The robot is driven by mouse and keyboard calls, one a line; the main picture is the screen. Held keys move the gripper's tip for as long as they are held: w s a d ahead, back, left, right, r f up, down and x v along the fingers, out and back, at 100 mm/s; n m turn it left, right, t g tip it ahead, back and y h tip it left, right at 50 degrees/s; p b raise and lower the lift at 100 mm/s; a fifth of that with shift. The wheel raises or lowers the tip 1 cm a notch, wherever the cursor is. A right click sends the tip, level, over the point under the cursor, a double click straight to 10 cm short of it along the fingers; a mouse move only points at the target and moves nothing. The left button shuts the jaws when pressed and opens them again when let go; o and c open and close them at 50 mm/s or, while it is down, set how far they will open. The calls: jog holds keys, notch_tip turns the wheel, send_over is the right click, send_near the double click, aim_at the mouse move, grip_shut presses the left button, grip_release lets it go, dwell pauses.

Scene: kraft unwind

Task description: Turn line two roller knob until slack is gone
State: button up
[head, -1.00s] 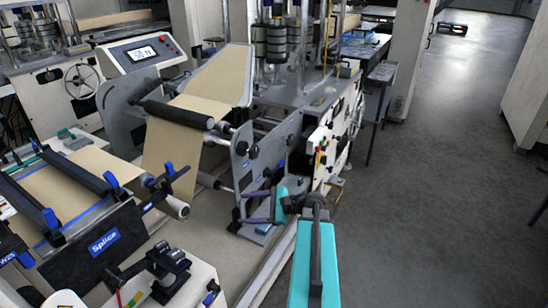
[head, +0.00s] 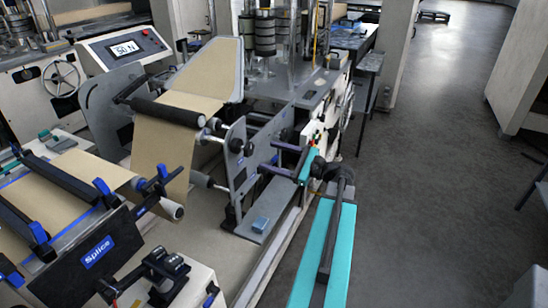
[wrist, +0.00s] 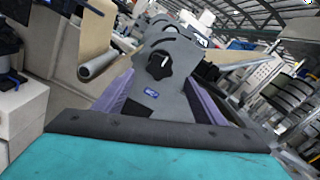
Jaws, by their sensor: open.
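A black star-shaped knob (wrist: 160,66) with a white mark sits on a grey side plate (wrist: 185,98) in the wrist view. A blue label is below it. In the head view, a black knob (head: 237,145) shows on the outer face of the grey plate, beside the roller end. My gripper (head: 267,157) is open and empty, its purple fingers pointing at the plate. In the wrist view the knob lies ahead, between the two spread fingers, apart from them. Brown kraft paper (head: 160,150) runs over a black roller (head: 168,112) and hangs toward the splice table.
The splice table (head: 95,250) with black bars and blue clamps stands at the left. A display panel (head: 125,50) stands behind the rollers. The machine's white body is close to my gripper. The floor (head: 420,150) at the right is clear.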

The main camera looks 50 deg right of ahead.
aim_at(251, 150)
jog(key=shift+w, duration=0.1)
jog(key=shift+x, duration=4.85)
jog(key=shift+c, duration=0.4)
jog(key=c, duration=0.9)
jog(key=shift+c, duration=0.2)
